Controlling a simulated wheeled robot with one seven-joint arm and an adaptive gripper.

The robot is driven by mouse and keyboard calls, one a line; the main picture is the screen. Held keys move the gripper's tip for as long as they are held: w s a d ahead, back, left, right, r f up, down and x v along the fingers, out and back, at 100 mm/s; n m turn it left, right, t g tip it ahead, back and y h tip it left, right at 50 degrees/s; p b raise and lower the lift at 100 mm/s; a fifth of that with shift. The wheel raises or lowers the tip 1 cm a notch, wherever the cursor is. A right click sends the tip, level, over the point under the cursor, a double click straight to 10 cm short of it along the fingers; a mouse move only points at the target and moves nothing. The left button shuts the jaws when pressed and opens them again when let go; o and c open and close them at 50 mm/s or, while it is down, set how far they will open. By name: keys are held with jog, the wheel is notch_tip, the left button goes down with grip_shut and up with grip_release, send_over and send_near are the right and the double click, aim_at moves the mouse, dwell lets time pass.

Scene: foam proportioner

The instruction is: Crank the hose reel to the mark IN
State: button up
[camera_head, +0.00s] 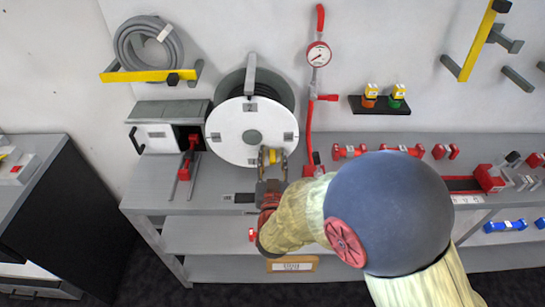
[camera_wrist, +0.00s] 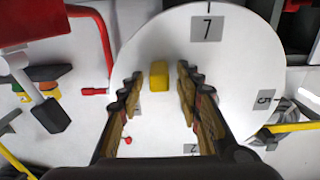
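The hose reel's white disc (camera_head: 236,122) faces me upright on the bench, with dark hose behind it. It fills much of the wrist view (camera_wrist: 225,90), where labels on it read 7 (camera_wrist: 207,28) and 5 (camera_wrist: 264,97). A further label at its lower edge is partly hidden. The yellow crank knob (camera_wrist: 159,75) stands near the disc's rim, at the lower right of the reel in the head view. My gripper (camera_wrist: 159,82) is open, with one finger on each side of the knob and a visible gap to both. I cannot make out a mark IN.
A grey box (camera_head: 158,138) and a red-handled tool (camera_head: 188,158) stand left of the reel. A red pipe with a gauge (camera_head: 318,54) rises close on the right. Red couplings (camera_head: 350,151) lie further right on the bench. The wall holds a coiled hose (camera_head: 148,45).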

jog(key=shift+c, duration=1.2)
grip_shut()
